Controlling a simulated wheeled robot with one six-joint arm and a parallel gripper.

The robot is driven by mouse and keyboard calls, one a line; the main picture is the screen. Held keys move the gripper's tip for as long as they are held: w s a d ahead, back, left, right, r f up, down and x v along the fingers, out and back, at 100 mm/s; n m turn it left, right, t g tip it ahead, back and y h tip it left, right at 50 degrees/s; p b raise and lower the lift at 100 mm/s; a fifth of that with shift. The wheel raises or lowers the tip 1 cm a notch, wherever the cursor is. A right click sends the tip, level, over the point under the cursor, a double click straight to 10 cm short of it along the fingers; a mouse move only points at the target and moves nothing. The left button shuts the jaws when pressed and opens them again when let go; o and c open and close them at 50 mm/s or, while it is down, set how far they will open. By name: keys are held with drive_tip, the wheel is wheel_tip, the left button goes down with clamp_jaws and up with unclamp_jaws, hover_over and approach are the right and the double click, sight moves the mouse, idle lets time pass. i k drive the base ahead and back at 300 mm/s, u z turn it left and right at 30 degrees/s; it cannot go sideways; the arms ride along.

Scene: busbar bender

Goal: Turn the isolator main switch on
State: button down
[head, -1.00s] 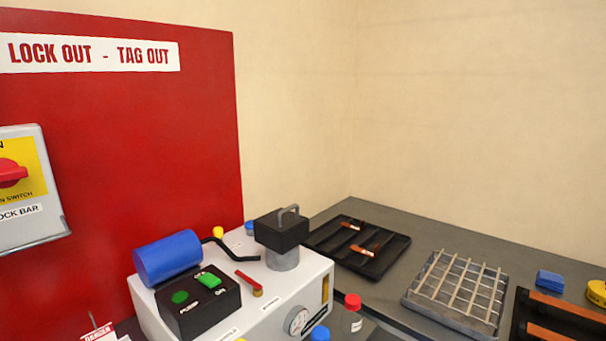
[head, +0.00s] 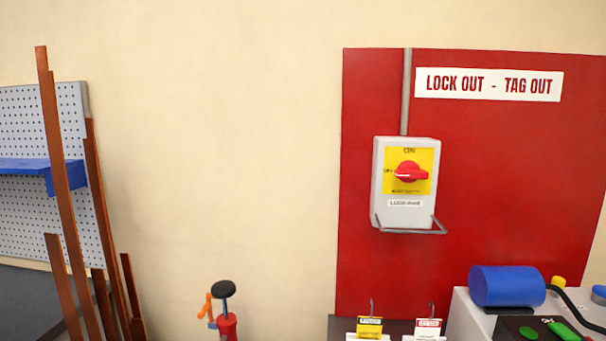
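The isolator main switch (head: 411,172) is a red rotary handle on a yellow plate, on a grey box (head: 404,216) fixed to the red lock out - tag out board (head: 500,200). The handle lies roughly horizontal. ON is printed above it, and a small label sits to its left, partly at the handle's end. A grey wire bar (head: 412,231) runs across the bottom of the box, under a lock bar label. My gripper is not in view.
A white machine with a blue cylinder (head: 507,286) stands at the lower right. Two tags (head: 370,327) hang on hooks below the box. A red pump-like object (head: 227,326) is at bottom centre-left. Copper bars (head: 62,190) lean left, near a pegboard (head: 30,115). Bare wall lies between.

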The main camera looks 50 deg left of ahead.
sight(408, 172)
drive_tip(key=u, duration=1.3)
drive_tip(key=k, duration=0.5)
drive_tip(key=z, duration=0.8)
drive_tip(key=i, duration=0.65)
drive_tip(key=u, duration=0.95)
